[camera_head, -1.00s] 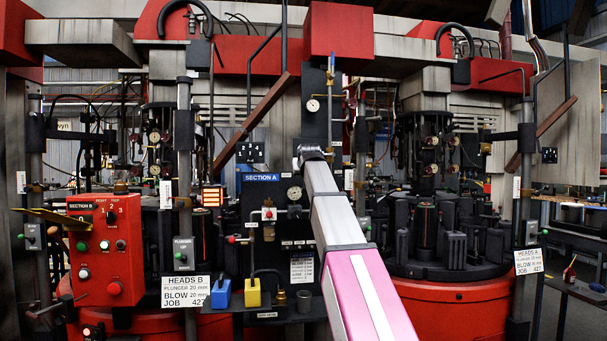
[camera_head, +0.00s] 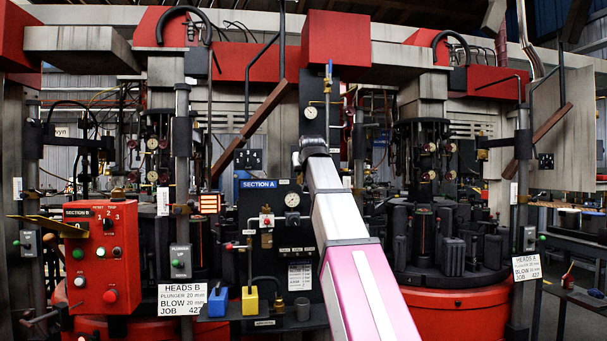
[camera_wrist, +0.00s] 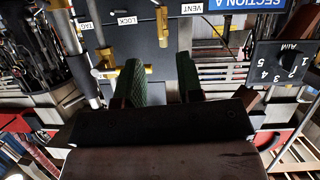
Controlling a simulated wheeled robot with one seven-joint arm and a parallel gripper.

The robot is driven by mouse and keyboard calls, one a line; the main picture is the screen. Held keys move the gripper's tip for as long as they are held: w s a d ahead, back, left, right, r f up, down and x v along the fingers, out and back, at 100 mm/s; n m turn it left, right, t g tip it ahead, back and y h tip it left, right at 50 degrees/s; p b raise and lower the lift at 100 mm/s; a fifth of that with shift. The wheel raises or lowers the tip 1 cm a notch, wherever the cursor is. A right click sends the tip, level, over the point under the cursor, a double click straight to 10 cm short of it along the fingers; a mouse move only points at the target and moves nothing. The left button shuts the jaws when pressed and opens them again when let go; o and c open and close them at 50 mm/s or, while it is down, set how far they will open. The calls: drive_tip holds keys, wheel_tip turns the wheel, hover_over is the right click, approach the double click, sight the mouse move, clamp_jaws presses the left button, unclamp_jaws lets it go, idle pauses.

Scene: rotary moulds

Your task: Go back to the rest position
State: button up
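The fingers cannot be made out there. In the wrist view, my gripper (camera_wrist: 160,78) has two green-padded fingers standing apart, with nothing visible between them. Behind them is a dark panel with upside-down VENT, LOCK and TAG labels and brass fittings. The fingertips are close to it in the picture; whether they touch it I cannot tell.
A red control box (camera_head: 103,262) stands at left. A shelf carries a blue block (camera_head: 218,302), a yellow block (camera_head: 250,301) and small cups. Mould machinery on a red base (camera_head: 455,312) is at right. A numbered selector (camera_wrist: 282,62) shows beside the fingers in the wrist view.

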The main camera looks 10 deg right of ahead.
drive_tip(key=shift+s, duration=0.1)
idle(0.4)
drive_tip(key=s+f+g, duration=0.2)
drive_tip(key=f+g, duration=0.1)
drive_tip(key=f, duration=1.9)
drive_tip(key=s+f+g, duration=0.2)
drive_tip(key=f+g, duration=0.2)
drive_tip(key=f, duration=1.7)
drive_tip(key=s+f+g, duration=0.3)
drive_tip(key=s+f, duration=0.8)
drive_tip(key=f, duration=0.4)
drive_tip(key=s+f+g, duration=0.3)
drive_tip(key=s+f, duration=0.8)
drive_tip(key=f, duration=0.5)
drive_tip(key=shift+s+d+f+m+g, duration=0.2)
drive_tip(key=shift+s+f+m+g, duration=0.05)
drive_tip(key=shift+m+g, duration=0.05)
